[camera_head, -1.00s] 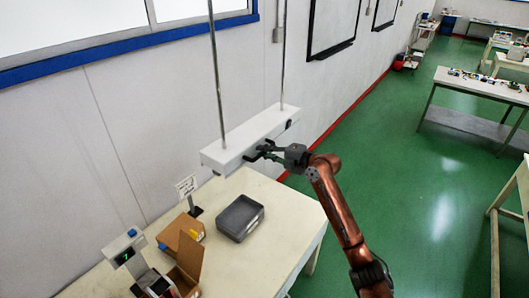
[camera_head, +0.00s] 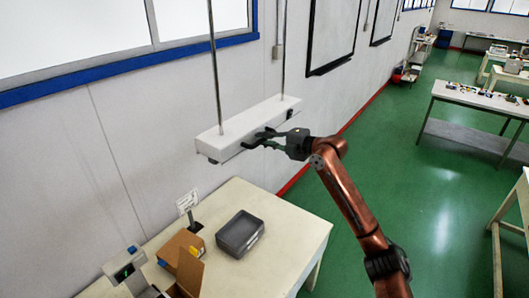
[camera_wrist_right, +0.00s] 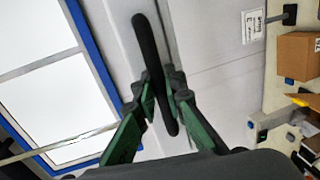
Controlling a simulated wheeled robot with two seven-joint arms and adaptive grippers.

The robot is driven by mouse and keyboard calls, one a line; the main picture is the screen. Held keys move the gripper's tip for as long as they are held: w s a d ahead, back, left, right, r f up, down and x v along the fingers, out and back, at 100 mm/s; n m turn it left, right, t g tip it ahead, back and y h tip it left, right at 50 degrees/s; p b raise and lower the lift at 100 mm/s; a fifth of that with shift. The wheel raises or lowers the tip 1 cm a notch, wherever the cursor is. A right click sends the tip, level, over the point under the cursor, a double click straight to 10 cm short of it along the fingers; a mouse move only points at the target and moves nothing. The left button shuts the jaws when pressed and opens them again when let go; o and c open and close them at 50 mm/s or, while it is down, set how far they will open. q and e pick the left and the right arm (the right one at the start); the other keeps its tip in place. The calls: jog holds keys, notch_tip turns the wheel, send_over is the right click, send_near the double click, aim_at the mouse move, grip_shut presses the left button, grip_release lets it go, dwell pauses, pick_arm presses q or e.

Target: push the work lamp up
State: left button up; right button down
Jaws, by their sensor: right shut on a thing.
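The work lamp (camera_head: 236,128) is a long white bar hanging level from two thin metal rods, above the workbench and in front of the wall. My right gripper (camera_head: 254,140) is at the lamp's near long side, toward the middle. In the right wrist view, the green-sided fingers of my right gripper (camera_wrist_right: 161,97) are closed around a black bar-like handle (camera_wrist_right: 147,45), one finger on each side. In the head view the fingers largely hide this handle. My left gripper is in neither view.
Below the lamp, the cream workbench (camera_head: 285,235) holds a grey bin (camera_head: 240,233), open cardboard boxes (camera_head: 176,246), a small sign (camera_head: 187,202) and a device with a display (camera_head: 124,270). Green floor lies to the right.

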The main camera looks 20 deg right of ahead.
aim_at(255, 129)
jog(key=shift+d+r+p, duration=0.1)
jog(key=shift+r+p, duration=0.3)
jog(key=shift+r, duration=1.55)
jog(key=c, duration=2)
grip_release()
jog(key=shift+o, duration=0.2)
jog(key=shift+f, duration=0.1)
jog(key=shift+f, duration=0.1)
jog(key=v, duration=1.2)
